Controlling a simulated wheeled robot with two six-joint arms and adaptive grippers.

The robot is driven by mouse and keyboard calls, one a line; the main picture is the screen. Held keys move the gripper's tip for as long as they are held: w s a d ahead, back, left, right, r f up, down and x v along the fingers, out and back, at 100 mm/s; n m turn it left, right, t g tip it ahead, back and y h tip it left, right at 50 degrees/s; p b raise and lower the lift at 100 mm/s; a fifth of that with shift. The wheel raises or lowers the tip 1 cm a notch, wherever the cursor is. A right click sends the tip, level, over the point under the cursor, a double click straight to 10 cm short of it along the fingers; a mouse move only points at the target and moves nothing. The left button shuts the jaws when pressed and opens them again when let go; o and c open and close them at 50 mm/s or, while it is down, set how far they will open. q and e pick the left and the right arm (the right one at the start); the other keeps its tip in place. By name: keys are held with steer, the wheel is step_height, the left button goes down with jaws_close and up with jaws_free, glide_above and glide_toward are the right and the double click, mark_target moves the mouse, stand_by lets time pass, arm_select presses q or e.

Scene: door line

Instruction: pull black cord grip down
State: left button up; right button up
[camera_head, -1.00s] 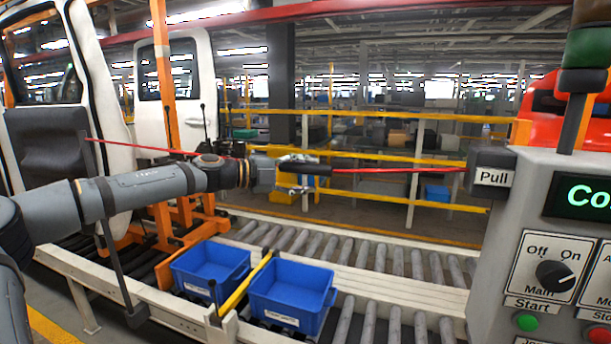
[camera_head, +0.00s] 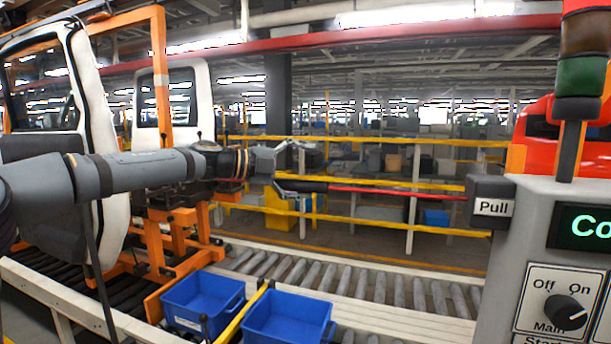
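The black cord grip (camera_head: 310,187) is a dark bar on a taut red cord (camera_head: 400,192). The cord runs right to the grey box labelled Pull (camera_head: 492,207). My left arm comes in from the left, and its gripper (camera_head: 299,170) is at the left end of the grip. Its fingers look spread, one above the grip and one at about its level. The lower finger overlaps the grip in the picture; I cannot tell whether they touch. The cord to the left of the grip is not visible. My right gripper is not in view.
A control panel (camera_head: 505,270) with an Off/On knob (camera_head: 565,312) and a signal lamp column (camera_head: 581,75) stands at the right. Blue bins (camera_head: 287,322) sit by the roller conveyor (camera_head: 370,285). White car doors (camera_head: 184,93) hang at left. Yellow rails (camera_head: 440,143) cross behind.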

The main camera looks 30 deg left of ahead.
arm_select(q)
steer(key=shift+s+a+r+b, duration=0.5)
steer(key=shift+c, duration=1.1)
steer(key=shift+s+a+b, duration=0.25)
steer(key=shift+s+b, duration=0.3)
steer(key=shift+b, duration=0.35)
steer(key=shift+c, duration=0.5)
steer(key=b+v, duration=0.2)
steer(key=shift+s+a+r, duration=0.15)
steer(key=shift+s, duration=0.25)
steer(key=shift+c, duration=0.2)
steer(key=shift+t, duration=0.3)
steer(key=s, duration=0.1)
steer(key=s+a+b, duration=0.1)
steer(key=s, duration=0.1)
steer(key=s+r+b, duration=0.1)
steer(key=s, duration=0.1)
steer(key=shift+s+a+r, duration=0.1)
steer(key=shift+s+a, duration=0.05)
steer(key=shift+a, duration=0.05)
steer(key=shift+a+b+v, duration=0.2)
steer(key=shift+b+v, duration=0.85)
steer(key=shift+v, duration=0.25)
